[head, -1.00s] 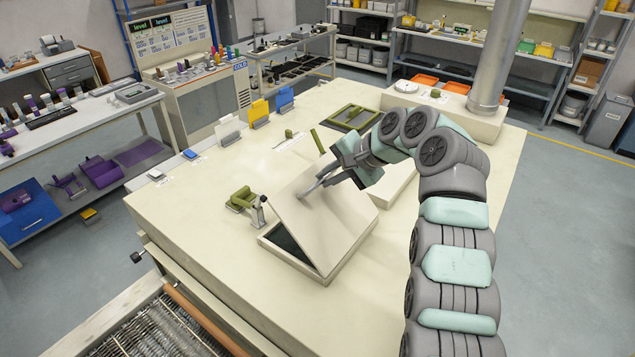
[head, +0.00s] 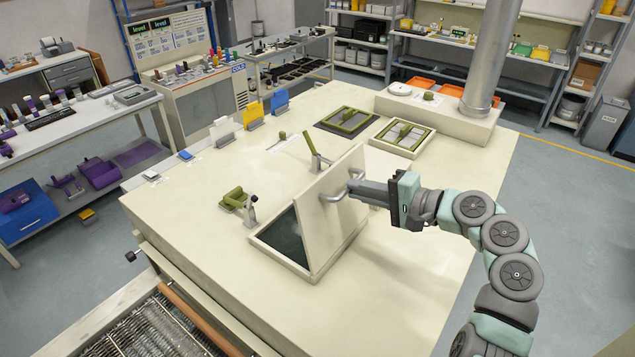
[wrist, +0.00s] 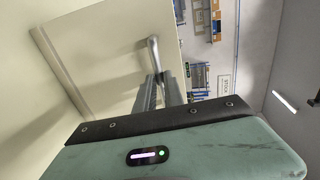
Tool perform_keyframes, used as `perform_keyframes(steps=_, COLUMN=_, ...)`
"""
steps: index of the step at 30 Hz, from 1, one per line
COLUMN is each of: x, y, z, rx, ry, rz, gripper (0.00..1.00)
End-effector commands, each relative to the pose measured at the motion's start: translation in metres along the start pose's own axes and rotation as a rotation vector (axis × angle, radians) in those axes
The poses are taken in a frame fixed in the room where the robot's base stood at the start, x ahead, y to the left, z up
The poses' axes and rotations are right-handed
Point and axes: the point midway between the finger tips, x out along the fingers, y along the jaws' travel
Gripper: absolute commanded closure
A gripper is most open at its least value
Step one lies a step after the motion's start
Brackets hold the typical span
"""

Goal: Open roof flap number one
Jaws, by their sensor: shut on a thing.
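The roof flap (head: 330,215) is a cream panel hinged on a raised square frame (head: 270,262) on the table. It stands steeply tilted, with the dark opening (head: 286,237) showing to its left. A metal bar handle (head: 334,196) is on its right-hand face. My gripper (head: 352,188) comes from the right and is shut on the handle. In the wrist view, the fingers (wrist: 160,92) reach the handle (wrist: 153,52) against the flap's face (wrist: 115,60). I cannot make out a number on the flap.
An olive clamp (head: 235,199) and an upright olive lever (head: 313,145) stand near the opening. Two olive-framed hatches (head: 348,121) (head: 404,136) lie farther back. A metal column (head: 488,55) rises at the back right. The table's front right is clear.

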Motion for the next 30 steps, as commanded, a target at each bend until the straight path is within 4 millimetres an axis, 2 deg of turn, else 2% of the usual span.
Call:
perform_keyframes(steps=1, x=-0.013, y=0.022, z=-0.008, rx=0.022, ry=0.019, rz=0.009, gripper=1.00)
perform_keyframes(steps=4, x=-0.024, y=0.026, z=-0.009, rx=0.022, ry=0.023, rz=-0.002, gripper=1.00)
perform_keyframes(steps=9, x=-0.030, y=0.029, z=-0.008, rx=0.023, ry=0.020, rz=-0.005, gripper=1.00)
perform_keyframes(steps=25, x=-0.032, y=0.032, z=-0.006, rx=0.023, ry=0.015, rz=-0.004, gripper=1.00)
perform_keyframes(steps=26, x=-0.032, y=0.032, z=-0.006, rx=0.024, ry=0.014, rz=-0.004, gripper=0.85)
perform_keyframes(steps=30, x=-0.032, y=0.030, z=-0.006, rx=0.021, ry=0.015, rz=-0.004, gripper=0.73)
